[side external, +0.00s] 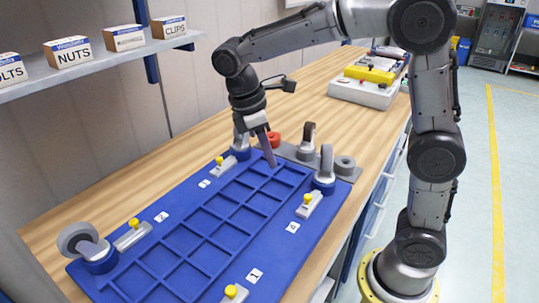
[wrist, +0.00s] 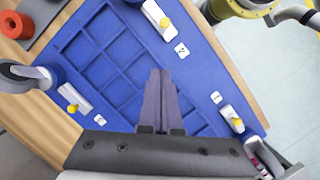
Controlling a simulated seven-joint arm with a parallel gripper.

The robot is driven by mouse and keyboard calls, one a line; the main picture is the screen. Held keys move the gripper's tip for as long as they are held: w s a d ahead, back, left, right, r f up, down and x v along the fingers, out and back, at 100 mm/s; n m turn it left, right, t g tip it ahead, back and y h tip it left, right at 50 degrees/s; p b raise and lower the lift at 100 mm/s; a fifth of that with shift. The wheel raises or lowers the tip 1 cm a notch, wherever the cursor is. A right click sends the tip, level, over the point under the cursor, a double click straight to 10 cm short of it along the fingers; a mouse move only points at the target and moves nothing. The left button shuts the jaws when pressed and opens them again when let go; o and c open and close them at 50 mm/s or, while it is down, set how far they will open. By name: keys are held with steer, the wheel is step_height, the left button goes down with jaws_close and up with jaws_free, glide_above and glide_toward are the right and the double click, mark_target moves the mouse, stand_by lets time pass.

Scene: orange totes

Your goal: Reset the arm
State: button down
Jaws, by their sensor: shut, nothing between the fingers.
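My gripper (side external: 267,150) points down over the far end of the blue tray (side external: 205,180), which has a grid of empty compartments. In the wrist view my gripper (wrist: 161,75) shows its two fingers side by side and touching, with nothing between them. The tray's grid (wrist: 100,55) lies below the fingers there. I cannot tell how far the fingertips are above the tray.
A red ring (side external: 273,139) sits behind my gripper. A shelf with labelled boxes (side external: 68,52) hangs at left. A yellow-topped device (side external: 369,76) stands farther back on the wooden bench.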

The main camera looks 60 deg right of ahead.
steer(key=shift+d+r, duration=0.1)
steer(key=s+d+r+m+t+y, duration=0.1)
steer(key=s+r+t, duration=0.15)
steer(key=s, duration=0.25)
steer(key=s+d+r+m+t, duration=0.1)
steer(key=s+r+m+t, duration=0.15)
steer(key=s, duration=0.25)
steer(key=s+a+f+m+t+y, duration=0.1)
steer(key=s+f+m+t, duration=0.2)
steer(key=s+f+m, duration=0.1)
steer(key=shift+s+m, duration=0.75)
steer(key=shift+s, duration=0.3)
